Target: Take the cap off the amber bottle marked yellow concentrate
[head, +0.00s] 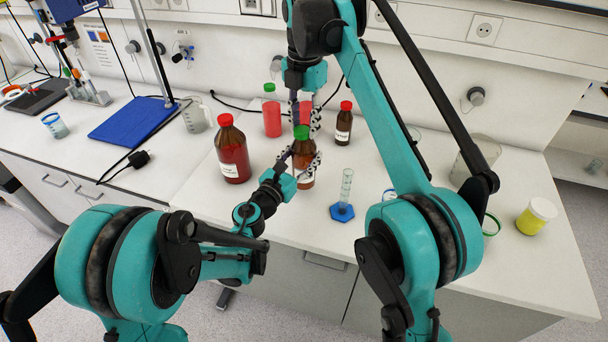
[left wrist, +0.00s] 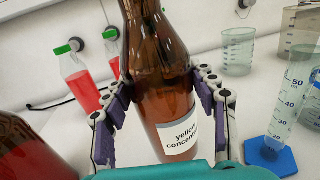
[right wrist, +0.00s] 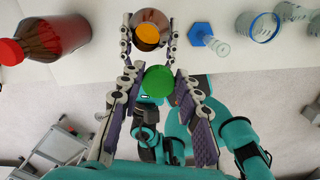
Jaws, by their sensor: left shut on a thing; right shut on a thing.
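The amber bottle (head: 305,169) stands upright on the bench. Its label in the left wrist view (left wrist: 179,138) reads yellow concentrate. My left gripper (head: 303,160) is shut around the bottle's body, one finger on each side. My right gripper (head: 303,122) points down from above and is shut on the green cap (head: 301,132). In the right wrist view, the cap (right wrist: 158,82) sits between the right fingers, with a visible gap between it and the bottle (right wrist: 150,28), where an orange disc shows. The bottle's top is cut off in the left wrist view.
A large red-capped bottle (head: 232,155) stands close on the left. A green-capped red bottle (head: 272,118) and a small brown bottle (head: 343,125) stand behind. A blue-footed cylinder (head: 344,190) is close on the right. A yellow jar (head: 536,216) stands far right.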

